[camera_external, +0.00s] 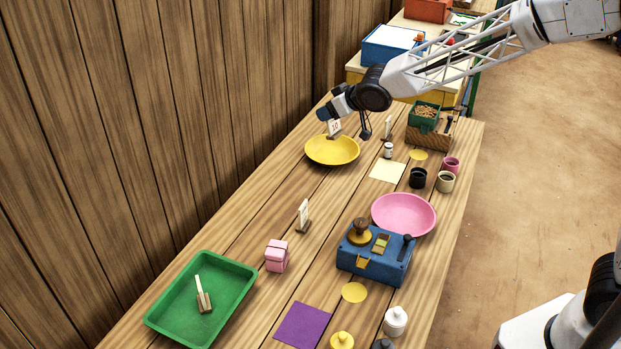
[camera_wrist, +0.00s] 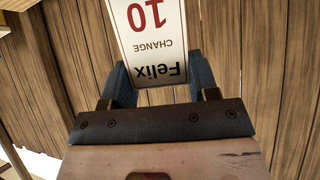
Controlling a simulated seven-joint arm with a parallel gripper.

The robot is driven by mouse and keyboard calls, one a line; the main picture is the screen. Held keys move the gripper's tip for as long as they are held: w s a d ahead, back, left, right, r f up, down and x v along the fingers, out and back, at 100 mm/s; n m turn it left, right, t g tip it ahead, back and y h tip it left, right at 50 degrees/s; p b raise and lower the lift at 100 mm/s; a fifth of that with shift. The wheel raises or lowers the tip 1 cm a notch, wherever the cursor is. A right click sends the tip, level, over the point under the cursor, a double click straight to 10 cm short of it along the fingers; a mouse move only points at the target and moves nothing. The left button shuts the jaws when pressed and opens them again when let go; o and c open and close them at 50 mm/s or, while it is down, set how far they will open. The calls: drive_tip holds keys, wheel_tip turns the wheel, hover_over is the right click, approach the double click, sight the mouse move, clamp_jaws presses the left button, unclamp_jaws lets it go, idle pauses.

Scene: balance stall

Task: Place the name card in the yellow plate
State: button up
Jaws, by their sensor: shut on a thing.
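My gripper (camera_external: 331,112) is shut on a white name card (camera_external: 334,127). In the wrist view the card (camera_wrist: 155,30) sits between the two dark fingers, upside down, with "Felix", "CHANGE" and a red "10" on it. The yellow plate (camera_external: 332,152) is a shallow round dish on the wooden table. The gripper and card are over its back part in the external view. I cannot tell whether the card's lower end touches the plate. The plate does not show in the wrist view.
A plank wall (camera_external: 150,120) runs along the left.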

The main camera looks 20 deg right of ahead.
drive_tip(key=shift+w+d+h, duration=0.15)
drive_tip(key=shift+w+h, duration=0.15)
drive_tip(key=shift+w, duration=0.35)
drive_tip(key=m+g+h, duration=0.5)
drive_tip(key=m+g, duration=0.2)
drive_tip(key=g, duration=0.5)
hover_over(330, 152)
drive_tip(key=w, duration=0.1)
wheel_tip(330, 152, down, 17)
drive_tip(key=g, duration=0.1)
drive_tip(key=shift+w+f, duration=0.2)
idle(0.8)
drive_tip(key=shift+f, duration=0.15)
drive_tip(key=shift+f, duration=4.7)
